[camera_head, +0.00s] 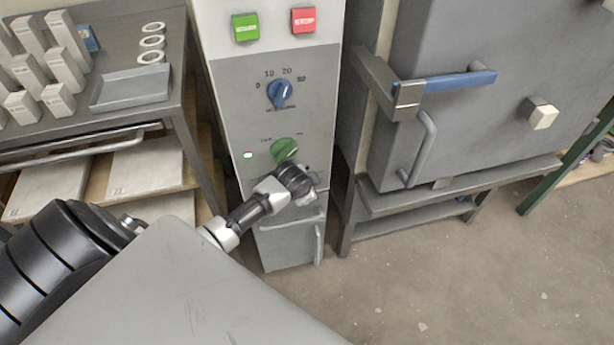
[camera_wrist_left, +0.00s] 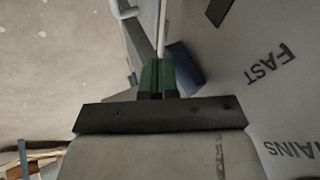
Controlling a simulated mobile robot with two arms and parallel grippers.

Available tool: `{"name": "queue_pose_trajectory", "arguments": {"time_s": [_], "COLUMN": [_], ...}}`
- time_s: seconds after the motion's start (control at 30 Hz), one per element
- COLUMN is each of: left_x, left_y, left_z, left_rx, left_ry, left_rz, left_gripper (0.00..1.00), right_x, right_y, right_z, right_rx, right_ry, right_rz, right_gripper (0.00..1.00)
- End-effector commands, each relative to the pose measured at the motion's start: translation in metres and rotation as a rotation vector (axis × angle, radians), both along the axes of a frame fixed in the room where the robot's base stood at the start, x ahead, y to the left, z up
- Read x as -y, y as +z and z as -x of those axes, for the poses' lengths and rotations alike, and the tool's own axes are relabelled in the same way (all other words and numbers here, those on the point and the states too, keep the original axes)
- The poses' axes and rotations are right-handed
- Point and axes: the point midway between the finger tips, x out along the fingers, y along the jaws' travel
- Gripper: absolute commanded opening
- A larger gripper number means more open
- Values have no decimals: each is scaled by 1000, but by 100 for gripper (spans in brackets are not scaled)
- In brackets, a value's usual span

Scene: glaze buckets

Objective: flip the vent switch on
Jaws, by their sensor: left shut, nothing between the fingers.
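The grey control cabinet (camera_head: 228,92) stands at the centre of the head view. My left arm reaches to its lower front, with the left gripper (camera_head: 303,188) close below the green knob (camera_head: 284,149). I cannot make out a vent label; the wrist and gripper hide part of the panel there. In the left wrist view, my left gripper (camera_wrist_left: 158,80) is shut and empty, with green showing along its narrow fingers. A small blue part (camera_wrist_left: 185,66) is just right of the fingertips; contact is unclear. My right gripper is not in view.
Above are a blue dial (camera_head: 280,93), a green start button (camera_head: 245,27) and a red stop button (camera_head: 303,19). The kiln (camera_head: 480,120) stands right, with a projecting handle. A shelf table (camera_head: 30,128) stands left. Floor is clear at lower right.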

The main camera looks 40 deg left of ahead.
Motion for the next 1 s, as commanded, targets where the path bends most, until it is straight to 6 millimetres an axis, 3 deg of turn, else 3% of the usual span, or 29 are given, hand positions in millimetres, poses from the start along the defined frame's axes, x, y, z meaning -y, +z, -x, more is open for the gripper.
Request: {"name": "queue_pose_trajectory", "arguments": {"time_s": [0.37,1.0], "left_x": [-4,-4], "left_y": [-3,14], "left_z": [-3,-4], "left_rx": [49,52], "left_ry": [2,3], "left_rz": [-59,-59], "left_gripper": [0,0], "right_x": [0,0], "right_y": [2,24], "right_z": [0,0], "right_rx": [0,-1], "right_ry": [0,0], "right_rz": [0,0], "right_gripper": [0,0]}}
